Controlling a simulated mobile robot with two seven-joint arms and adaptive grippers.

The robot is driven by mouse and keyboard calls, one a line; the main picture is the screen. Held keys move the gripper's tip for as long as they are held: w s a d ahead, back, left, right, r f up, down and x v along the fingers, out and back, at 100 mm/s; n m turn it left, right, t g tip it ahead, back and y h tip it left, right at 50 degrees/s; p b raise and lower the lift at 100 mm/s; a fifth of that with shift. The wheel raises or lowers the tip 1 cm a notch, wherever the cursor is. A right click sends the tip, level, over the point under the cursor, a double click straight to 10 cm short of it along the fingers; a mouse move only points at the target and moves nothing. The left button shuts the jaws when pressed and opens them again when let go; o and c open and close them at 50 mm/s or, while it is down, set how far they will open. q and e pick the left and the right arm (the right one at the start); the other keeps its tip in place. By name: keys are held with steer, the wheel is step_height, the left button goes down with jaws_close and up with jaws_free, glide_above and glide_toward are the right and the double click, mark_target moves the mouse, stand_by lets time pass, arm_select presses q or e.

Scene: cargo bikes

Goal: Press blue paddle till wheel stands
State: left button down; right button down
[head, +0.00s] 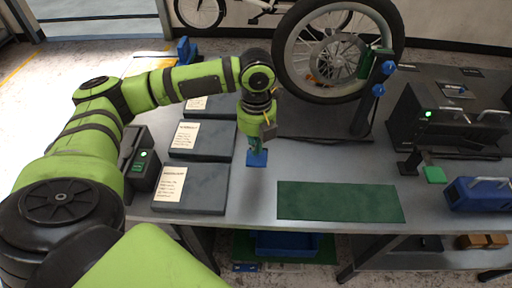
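A spoked wheel with a black tyre (289,72) stands upright in a dark stand at the back of the bench. Whether it is turning cannot be told. A blue paddle-like piece (257,159) is low over the bench, directly under my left gripper (255,149). The gripper points down and overlaps the piece; whether it touches, presses or holds it cannot be told. The fingers are small and partly hidden, so their opening is unclear. Two more blue pieces, an upper one (388,67) and a lower one (378,90), sit on the stand's post right of the wheel. My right gripper is out of view.
Several grey boxes with paper labels (183,138) lie left of my gripper. A green mat (340,201) lies bare at the front. A dark machine (428,120), a green block (433,174) and a blue case (477,194) stand at the right.

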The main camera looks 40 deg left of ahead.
mark_target(256, 158)
arm_select(q)
steer(key=shift+f, duration=0.1)
step_height(256, 158, down, 4)
steer(key=shift+s+f+b, duration=0.1)
steer(key=shift+f+b, duration=0.1)
steer(key=shift+b, duration=0.65)
steer(key=shift+r, duration=0.2)
step_height(256, 158, up, 7)
steer(key=p, duration=0.9)
steer(key=shift+r, duration=0.1)
step_height(256, 158, up, 12)
stand_by(0.7)
